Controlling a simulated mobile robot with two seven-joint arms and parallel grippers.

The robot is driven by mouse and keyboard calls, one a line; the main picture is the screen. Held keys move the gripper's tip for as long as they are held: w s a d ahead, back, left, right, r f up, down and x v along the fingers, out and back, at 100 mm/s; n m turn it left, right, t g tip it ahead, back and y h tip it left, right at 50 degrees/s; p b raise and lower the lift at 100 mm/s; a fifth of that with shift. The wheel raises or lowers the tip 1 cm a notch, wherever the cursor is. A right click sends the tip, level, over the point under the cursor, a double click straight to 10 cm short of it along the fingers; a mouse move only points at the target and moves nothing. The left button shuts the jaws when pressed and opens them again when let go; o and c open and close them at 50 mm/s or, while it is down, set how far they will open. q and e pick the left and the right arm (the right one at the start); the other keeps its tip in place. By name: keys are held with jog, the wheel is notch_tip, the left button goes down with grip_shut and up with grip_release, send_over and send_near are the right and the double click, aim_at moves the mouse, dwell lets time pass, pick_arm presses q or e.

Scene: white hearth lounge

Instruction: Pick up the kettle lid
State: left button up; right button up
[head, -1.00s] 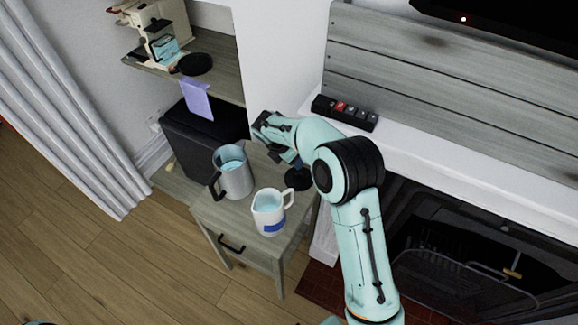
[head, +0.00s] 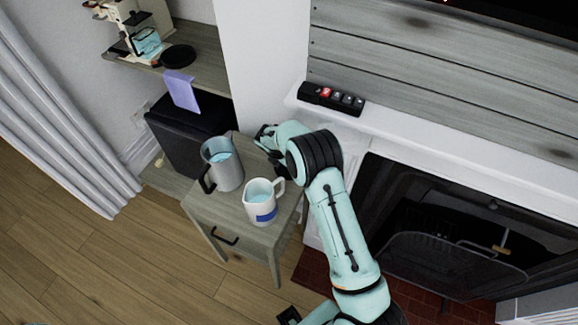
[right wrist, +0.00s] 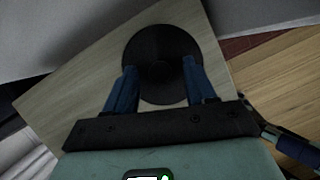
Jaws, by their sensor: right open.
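The kettle lid, a round black disc with a dark knob in its middle (right wrist: 158,40), lies flat on the small wooden table in the right wrist view. In the head view my right arm hides it. My right gripper (right wrist: 160,68) is open above the lid, with one blue finger on each side of the knob; I cannot tell whether they touch the lid. A grey open-topped metal jug with a black handle (head: 226,174), perhaps the kettle, stands on the table with pale blue liquid inside.
A white jug with a blue band (head: 262,204) stands at the table's front, close to my right arm. The small table (head: 215,212) adjoins the white hearth surround (head: 390,133). A black switch strip (head: 332,98) lies on the ledge. A shelf with a coffee machine (head: 140,30) is behind.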

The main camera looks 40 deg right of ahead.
jog(key=shift+d+f, duration=0.15)
jog(key=shift+f, duration=0.15)
grip_shut()
jog(key=shift+r, duration=0.1)
